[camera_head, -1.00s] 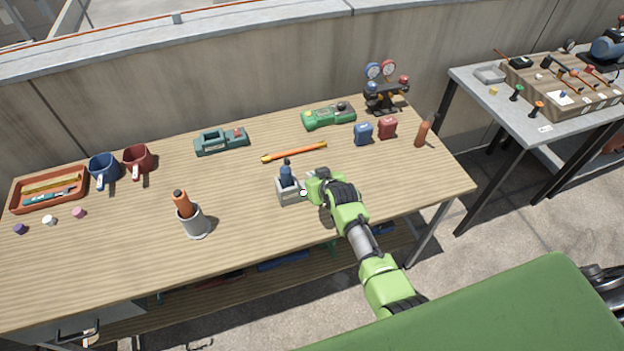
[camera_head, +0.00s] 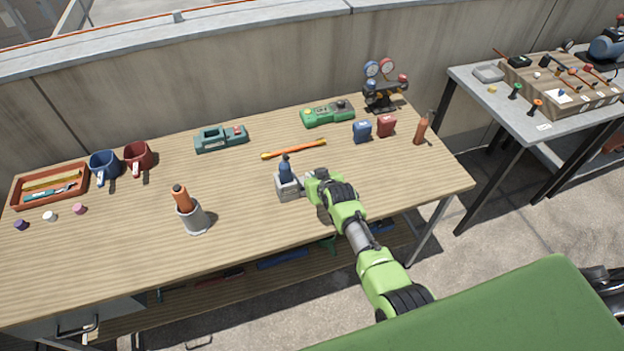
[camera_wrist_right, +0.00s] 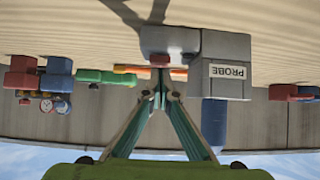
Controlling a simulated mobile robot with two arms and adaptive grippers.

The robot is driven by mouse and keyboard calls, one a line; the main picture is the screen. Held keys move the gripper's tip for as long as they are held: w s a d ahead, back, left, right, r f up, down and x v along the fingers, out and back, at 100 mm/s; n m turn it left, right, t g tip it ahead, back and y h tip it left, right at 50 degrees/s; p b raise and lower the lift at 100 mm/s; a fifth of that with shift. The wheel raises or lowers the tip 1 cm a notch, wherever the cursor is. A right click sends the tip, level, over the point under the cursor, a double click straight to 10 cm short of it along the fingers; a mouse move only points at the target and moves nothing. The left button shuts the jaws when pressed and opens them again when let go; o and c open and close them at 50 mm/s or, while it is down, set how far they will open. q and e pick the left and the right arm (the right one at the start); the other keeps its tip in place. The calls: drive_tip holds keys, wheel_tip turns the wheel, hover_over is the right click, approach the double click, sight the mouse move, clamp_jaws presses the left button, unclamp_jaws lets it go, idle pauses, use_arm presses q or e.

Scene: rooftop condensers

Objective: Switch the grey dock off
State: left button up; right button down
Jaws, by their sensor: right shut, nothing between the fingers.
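The grey dock (camera_head: 289,190) stands on the wooden bench with a blue probe (camera_head: 285,170) upright in it. In the right wrist view, which is upside down, the dock (camera_wrist_right: 226,48) bears a label reading PROBE, and a smaller, rounded grey part (camera_wrist_right: 168,41) sits beside its block. My right gripper (camera_head: 306,186) is shut and empty, at the right side of the dock. In the wrist view its fingertips (camera_wrist_right: 160,76) meet close to the smaller part; I cannot tell whether they touch it. My left gripper is out of view.
An orange-handled tool stands in a grey cup (camera_head: 195,219) to the left. An orange bar (camera_head: 294,149) lies behind the dock. Blue (camera_head: 361,131) and red (camera_head: 386,126) blocks, a green device (camera_head: 327,113) and gauges (camera_head: 381,82) stand farther back. The bench front is clear.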

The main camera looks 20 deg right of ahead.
drive_tip(key=shift+w+f, duration=0.1)
drive_tip(key=shift+w, duration=0.45)
drive_tip(key=shift+w+b, duration=0.35)
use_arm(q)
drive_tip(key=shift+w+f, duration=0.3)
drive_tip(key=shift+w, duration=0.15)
use_arm(e)
drive_tip(key=shift+r, duration=0.25)
drive_tip(key=shift+w, duration=0.1)
